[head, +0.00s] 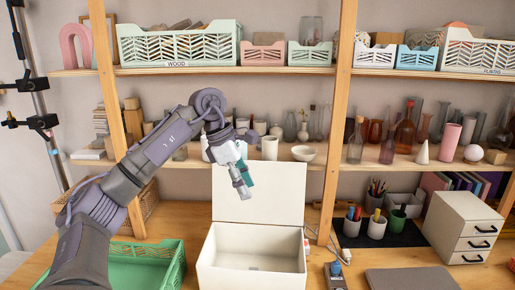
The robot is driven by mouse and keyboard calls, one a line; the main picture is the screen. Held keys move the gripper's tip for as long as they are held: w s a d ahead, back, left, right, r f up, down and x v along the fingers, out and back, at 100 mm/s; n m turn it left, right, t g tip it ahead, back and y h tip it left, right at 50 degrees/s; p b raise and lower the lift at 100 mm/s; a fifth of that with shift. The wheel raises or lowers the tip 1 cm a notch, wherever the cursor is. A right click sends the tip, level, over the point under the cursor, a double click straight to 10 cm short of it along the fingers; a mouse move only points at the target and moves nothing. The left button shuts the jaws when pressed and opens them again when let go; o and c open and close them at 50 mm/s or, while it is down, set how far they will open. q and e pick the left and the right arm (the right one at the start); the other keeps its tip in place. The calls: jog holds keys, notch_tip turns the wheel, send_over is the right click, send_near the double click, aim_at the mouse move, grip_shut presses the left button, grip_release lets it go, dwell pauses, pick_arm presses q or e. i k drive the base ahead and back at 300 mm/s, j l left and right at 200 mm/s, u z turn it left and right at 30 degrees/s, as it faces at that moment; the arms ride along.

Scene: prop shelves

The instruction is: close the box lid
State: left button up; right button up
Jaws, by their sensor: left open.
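A white box (252,280) stands on the wooden table at the front middle. Its inside looks empty. Its lid (275,200) stands open and upright at the back edge of the box. My left gripper (243,188) is in front of the lid's upper left part, above the box, pointing down. It is open and holds nothing; whether it touches the lid cannot be told. My left arm comes in from the lower left. My right gripper is not in view.
A green crate (150,243) stands left of the box, under my left arm. A power strip (335,272), pen cups (376,227) and a white drawer unit (464,222) are to the right. Shelves with vases and crates are behind. A grey flat pad (412,279) lies at front right.

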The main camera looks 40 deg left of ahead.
aim_at(278, 192)
jog(key=i+j, duration=0.35)
jog(key=j, duration=0.15)
jog(key=i+j, duration=0.4)
jog(key=j, duration=0.1)
